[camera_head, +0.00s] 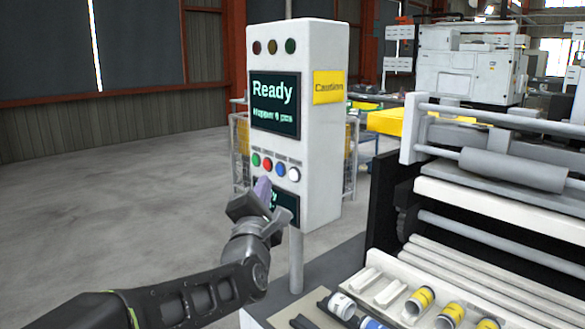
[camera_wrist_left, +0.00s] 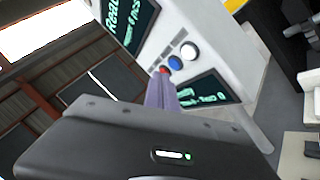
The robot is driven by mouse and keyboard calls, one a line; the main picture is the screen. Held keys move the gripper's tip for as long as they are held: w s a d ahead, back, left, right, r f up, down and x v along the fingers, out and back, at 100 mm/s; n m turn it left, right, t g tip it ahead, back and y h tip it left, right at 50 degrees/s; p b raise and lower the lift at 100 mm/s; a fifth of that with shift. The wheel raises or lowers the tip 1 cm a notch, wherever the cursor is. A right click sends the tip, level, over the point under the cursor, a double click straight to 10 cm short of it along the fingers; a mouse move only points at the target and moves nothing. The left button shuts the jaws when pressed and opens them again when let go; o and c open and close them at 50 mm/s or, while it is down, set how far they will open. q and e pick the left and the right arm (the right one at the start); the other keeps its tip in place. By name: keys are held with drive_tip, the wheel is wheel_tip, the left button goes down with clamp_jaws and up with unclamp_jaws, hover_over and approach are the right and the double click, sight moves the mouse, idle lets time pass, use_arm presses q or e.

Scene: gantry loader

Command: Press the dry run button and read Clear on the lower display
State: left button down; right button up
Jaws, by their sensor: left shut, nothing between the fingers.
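The white control box (camera_head: 320,130) stands on a post and carries a row of buttons: green (camera_head: 256,160), red (camera_head: 267,164), blue (camera_head: 280,169) and white (camera_head: 294,174). Their labels are too small to read, so I cannot tell which is dry run. My left gripper (camera_head: 263,187) is shut and empty, its fingertips just below the row. In the left wrist view the tips overlap the red button (camera_wrist_left: 164,70); I cannot tell whether they touch. The lower display (camera_head: 287,200) is partly hidden by my gripper; it also shows in the wrist view (camera_wrist_left: 208,91), its text unreadable.
The upper display (camera_head: 274,104) reads "Ready" and "Hopper 0 pcs". Three dark lamps (camera_head: 273,47) sit above it, and a yellow "Caution" label (camera_head: 328,87) is on the side. A roller machine (camera_head: 480,220) with yellow-banded cylinders (camera_head: 420,299) stands at the right. Open floor lies left.

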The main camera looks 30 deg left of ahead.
sight(294, 175)
use_arm(q)
drive_tip(key=shift+w+d, duration=0.2)
drive_tip(key=shift+w, duration=0.5)
drive_tip(key=shift+w+d, duration=0.25)
drive_tip(key=shift+w, duration=0.5)
drive_tip(key=shift+w+d, duration=0.2)
drive_tip(key=shift+w, duration=0.5)
use_arm(e)
drive_tip(key=shift+r, duration=0.4)
drive_tip(key=shift+f, duration=0.1)
use_arm(q)
drive_tip(key=shift+w+d+b, duration=0.1)
drive_tip(key=shift+w+b, duration=0.3)
use_arm(e)
drive_tip(key=shift+f, duration=0.35)
